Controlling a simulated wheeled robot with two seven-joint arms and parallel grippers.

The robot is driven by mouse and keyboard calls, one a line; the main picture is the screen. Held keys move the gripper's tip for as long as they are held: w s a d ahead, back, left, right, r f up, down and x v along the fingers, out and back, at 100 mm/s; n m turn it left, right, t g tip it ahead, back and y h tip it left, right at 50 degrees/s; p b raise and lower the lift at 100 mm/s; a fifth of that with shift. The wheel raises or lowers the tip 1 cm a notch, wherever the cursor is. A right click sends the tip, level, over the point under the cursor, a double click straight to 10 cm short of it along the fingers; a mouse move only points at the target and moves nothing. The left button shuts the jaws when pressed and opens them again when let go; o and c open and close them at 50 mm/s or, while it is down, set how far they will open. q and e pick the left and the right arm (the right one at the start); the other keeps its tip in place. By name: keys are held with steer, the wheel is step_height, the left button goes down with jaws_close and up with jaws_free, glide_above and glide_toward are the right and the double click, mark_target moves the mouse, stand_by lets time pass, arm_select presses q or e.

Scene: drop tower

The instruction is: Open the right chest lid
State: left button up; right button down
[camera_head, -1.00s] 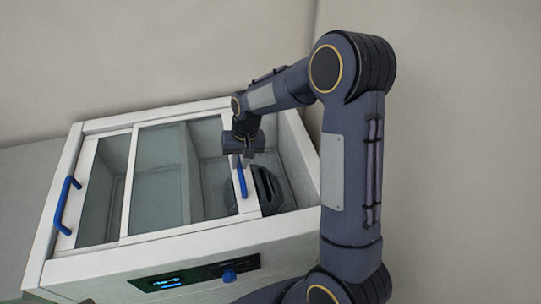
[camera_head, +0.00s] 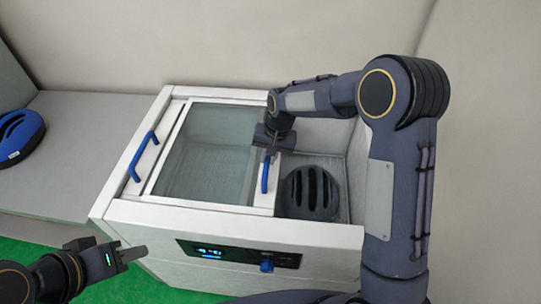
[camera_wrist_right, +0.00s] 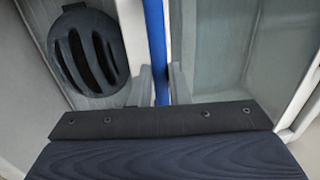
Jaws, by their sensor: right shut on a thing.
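The white chest (camera_head: 330,232) stands in the middle of the head view with sliding glass lids on top. The right lid (camera_head: 212,150) is slid left over the left side, so the right part of the chest is open. Its blue handle (camera_head: 265,176) is at the lid's right edge. My right gripper (camera_head: 268,152) is shut on this handle; the right wrist view shows the blue bar (camera_wrist_right: 156,45) between the two fingers (camera_wrist_right: 160,86). The left lid's blue handle (camera_head: 143,156) is at the far left. My left gripper (camera_head: 132,254) is low at the left, apart from the chest; its jaw opening is unclear.
A dark slotted helmet (camera_head: 312,192) lies inside the open right part and also shows in the right wrist view (camera_wrist_right: 87,50). A blue helmet (camera_head: 20,135) lies on a grey bench (camera_head: 70,140) at the left. A control panel (camera_head: 235,252) is on the chest's front. The floor is green.

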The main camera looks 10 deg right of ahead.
steer(key=c, duration=1.4)
jaws_free()
steer(key=shift+o, duration=0.2)
step_height(320, 180, up, 8)
steer(key=d, duration=0.1)
steer(key=shift+s+d+b, duration=0.2)
steer(key=shift+s+b, duration=0.05)
steer(key=shift+b, duration=0.2)
steer(key=shift+f, duration=0.1)
steer(key=s+d+r+t+y, duration=0.1)
steer(key=s+d+r, duration=0.3)
steer(key=s, duration=0.4)
steer(key=s+d+r+t+y, duration=0.1)
steer(key=s+d+r+t, duration=0.1)
steer(key=s+d+r, duration=0.4)
steer(key=s+f+n+t, duration=0.1)
steer(key=s+f, duration=0.1)
steer(key=s, duration=0.5)
steer(key=s+a+f+n+t, duration=0.1)
steer(key=s+f, duration=0.1)
steer(key=s, duration=0.5)
steer(key=shift+s+a+f, duration=0.15)
steer(key=shift+s+f, duration=0.1)
steer(key=shift+s, duration=0.1)
